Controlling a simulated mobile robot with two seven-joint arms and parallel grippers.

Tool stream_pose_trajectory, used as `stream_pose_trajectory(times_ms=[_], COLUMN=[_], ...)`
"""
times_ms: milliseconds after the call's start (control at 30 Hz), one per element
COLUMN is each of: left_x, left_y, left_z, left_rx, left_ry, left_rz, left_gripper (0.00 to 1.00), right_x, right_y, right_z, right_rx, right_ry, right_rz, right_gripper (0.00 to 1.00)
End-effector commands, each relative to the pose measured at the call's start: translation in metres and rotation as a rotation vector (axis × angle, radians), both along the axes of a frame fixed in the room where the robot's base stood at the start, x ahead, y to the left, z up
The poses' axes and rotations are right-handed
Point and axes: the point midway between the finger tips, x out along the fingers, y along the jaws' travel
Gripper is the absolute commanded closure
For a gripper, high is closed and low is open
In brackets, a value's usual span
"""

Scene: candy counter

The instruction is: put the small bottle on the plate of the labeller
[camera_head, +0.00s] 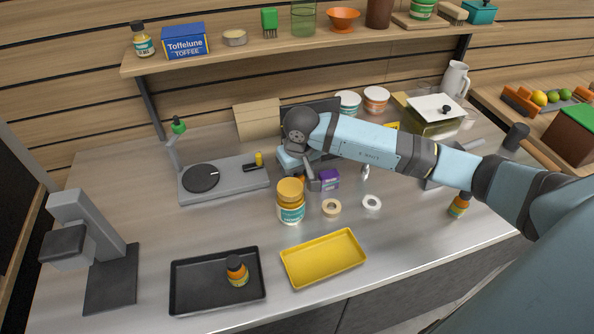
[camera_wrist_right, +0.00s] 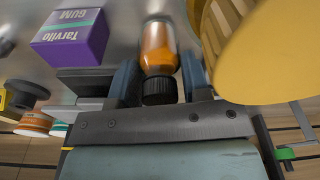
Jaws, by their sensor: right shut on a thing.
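My right gripper (camera_head: 305,180) is above the counter's middle, just behind a large yellow-lidded jar (camera_head: 290,203). In the right wrist view my right gripper (camera_wrist_right: 158,75) is shut on a small bottle (camera_wrist_right: 158,47) with orange contents and a black cap. The cap faces the gripper's palm. In the head view the held bottle is mostly hidden by the gripper and jar. A grey device, apparently the labeller (camera_head: 235,180), stands left of the gripper; its round dark plate (camera_head: 201,178) is bare. My left gripper is not in view.
A purple gum box (camera_head: 329,179) is close beside the gripper, and two tape rolls (camera_head: 331,207) lie in front. A black tray (camera_head: 180,290) holds another small bottle (camera_head: 237,270). A yellow tray (camera_head: 325,259) looks empty. A grey column machine (camera_head: 85,235) stands far left.

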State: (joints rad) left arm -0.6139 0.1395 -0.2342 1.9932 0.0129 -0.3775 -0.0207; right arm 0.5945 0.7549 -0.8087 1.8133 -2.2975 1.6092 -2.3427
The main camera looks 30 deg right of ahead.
Motion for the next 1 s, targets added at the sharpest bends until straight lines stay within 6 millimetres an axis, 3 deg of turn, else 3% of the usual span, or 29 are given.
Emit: stream_pose_trajectory(times_ms=[367, 400, 500, 833, 1000], left_x=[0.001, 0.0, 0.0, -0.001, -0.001], left_y=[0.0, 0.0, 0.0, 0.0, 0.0], left_z=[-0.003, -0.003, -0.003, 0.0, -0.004], left_rx=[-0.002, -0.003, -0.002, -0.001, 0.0], left_ry=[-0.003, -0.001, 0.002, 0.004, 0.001], left_rz=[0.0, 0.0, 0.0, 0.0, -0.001], left_gripper=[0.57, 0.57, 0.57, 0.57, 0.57], right_x=[0.001, 0.001, 0.001, 0.0, -0.001], right_y=[0.0, 0.0, 0.0, 0.0, 0.0], right_z=[-0.007, -0.006, -0.005, -0.002, 0.017], right_rx=[0.001, 0.001, 0.001, 0.001, 0.001], right_ry=[-0.003, -0.003, -0.002, -0.001, -0.006], right_rz=[0.0, 0.0, 0.0, 0.0, 0.001], right_gripper=[0.86, 0.55, 0.32, 0.31, 0.31])
